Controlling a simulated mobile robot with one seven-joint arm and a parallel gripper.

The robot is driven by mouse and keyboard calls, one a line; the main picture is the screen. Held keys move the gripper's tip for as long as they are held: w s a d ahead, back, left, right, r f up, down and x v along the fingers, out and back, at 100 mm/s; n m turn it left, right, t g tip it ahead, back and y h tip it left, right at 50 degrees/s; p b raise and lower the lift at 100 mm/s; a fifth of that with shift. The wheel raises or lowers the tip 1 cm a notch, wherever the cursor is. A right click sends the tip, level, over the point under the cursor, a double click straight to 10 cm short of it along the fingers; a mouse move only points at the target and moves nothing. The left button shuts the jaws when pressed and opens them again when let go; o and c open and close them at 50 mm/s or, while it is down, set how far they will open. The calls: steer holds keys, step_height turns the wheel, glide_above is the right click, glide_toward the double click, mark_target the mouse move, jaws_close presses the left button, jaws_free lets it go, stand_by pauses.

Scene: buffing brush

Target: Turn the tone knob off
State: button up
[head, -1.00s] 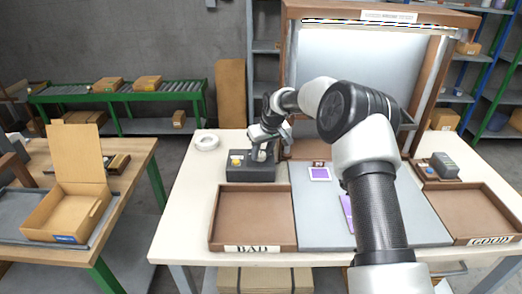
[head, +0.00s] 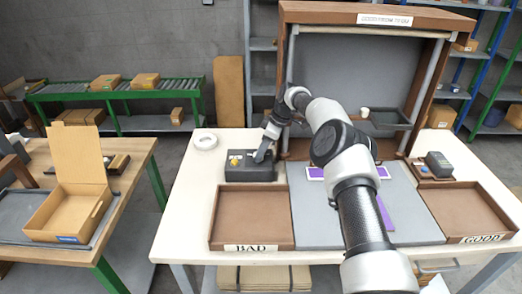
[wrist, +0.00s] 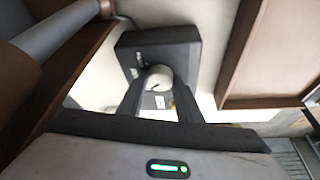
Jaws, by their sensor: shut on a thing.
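A dark control box (head: 240,174) stands at the back left of the workbench, with a yellow button (head: 234,162) on its top. In the wrist view, the box (wrist: 190,52) carries a pale round knob (wrist: 160,77) with a dark mark on its face. My gripper (wrist: 160,88) has its two dark fingers on either side of this knob and is shut on it. In the head view, my gripper (head: 262,155) reaches down onto the right part of the box and hides the knob. I cannot read the labels on the box.
A brown tray marked BAD (head: 252,216) lies just in front of the box, and a tray marked GOOD (head: 468,208) at the right. A wooden booth (head: 350,68) with a dark panel rises behind. A white tape roll (head: 204,142) lies left of the box.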

steer(key=shift+n+g, duration=0.3)
steer(key=shift+n, duration=0.3)
stand_by(0.3)
steer(key=o, duration=1)
steer(key=shift+o, duration=0.2)
steer(key=w+p+v, duration=0.1)
steer(key=p+v, duration=0.3)
steer(key=v, duration=1.3)
steer(key=shift+s+d+r, duration=0.15)
steer(key=shift+s+r, duration=0.05)
steer(key=shift+s, duration=0.25)
